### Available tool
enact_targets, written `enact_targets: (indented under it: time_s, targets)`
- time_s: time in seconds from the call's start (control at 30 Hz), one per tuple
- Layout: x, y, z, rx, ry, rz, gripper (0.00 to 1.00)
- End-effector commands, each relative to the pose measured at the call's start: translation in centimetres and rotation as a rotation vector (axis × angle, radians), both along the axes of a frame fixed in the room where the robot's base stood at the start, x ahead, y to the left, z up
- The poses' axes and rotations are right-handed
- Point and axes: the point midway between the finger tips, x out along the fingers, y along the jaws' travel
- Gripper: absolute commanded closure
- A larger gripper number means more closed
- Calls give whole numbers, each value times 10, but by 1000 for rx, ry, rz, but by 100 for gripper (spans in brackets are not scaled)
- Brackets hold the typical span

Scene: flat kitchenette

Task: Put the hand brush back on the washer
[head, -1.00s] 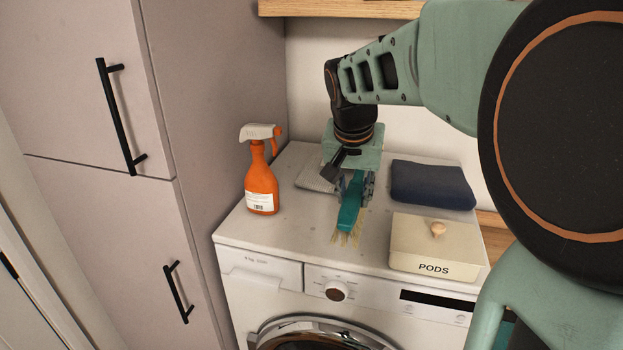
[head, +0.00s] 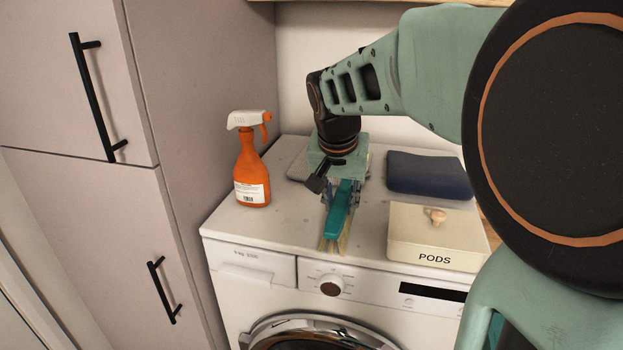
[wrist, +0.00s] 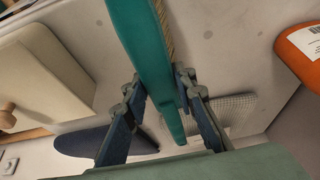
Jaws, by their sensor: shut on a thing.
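The hand brush (head: 340,211) has a teal body and pale bristles. My gripper (head: 342,190) is shut on it above the washer top. In the wrist view the brush (wrist: 146,45) runs between the two fingers of my gripper (wrist: 160,95), with bristles along its right side. The washer (head: 285,220) is white, with a dial and dark display on its front. In the head view the bristle end points toward the washer's front edge. I cannot tell whether the bristles touch the top.
An orange spray bottle (head: 251,172) stands at the left of the washer top. A cream PODS box (head: 410,235) with a wooden knob sits at the right, a folded navy cloth (head: 425,174) behind it. A grey cloth (wrist: 233,112) lies near my gripper. A tall cabinet (head: 220,90) borders the left.

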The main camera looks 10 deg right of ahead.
Motion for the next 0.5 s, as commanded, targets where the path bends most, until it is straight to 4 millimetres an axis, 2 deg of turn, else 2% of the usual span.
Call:
enact_targets:
  time_s: [0.3, 0.33, 0.5]
  targets:
    - [-2, 0, -13, 0, 11, -2, 100]
    - [-3, 0, -14, 0, 14, -1, 74]
    - [-2, 0, -13, 0, 11, -1, 58]
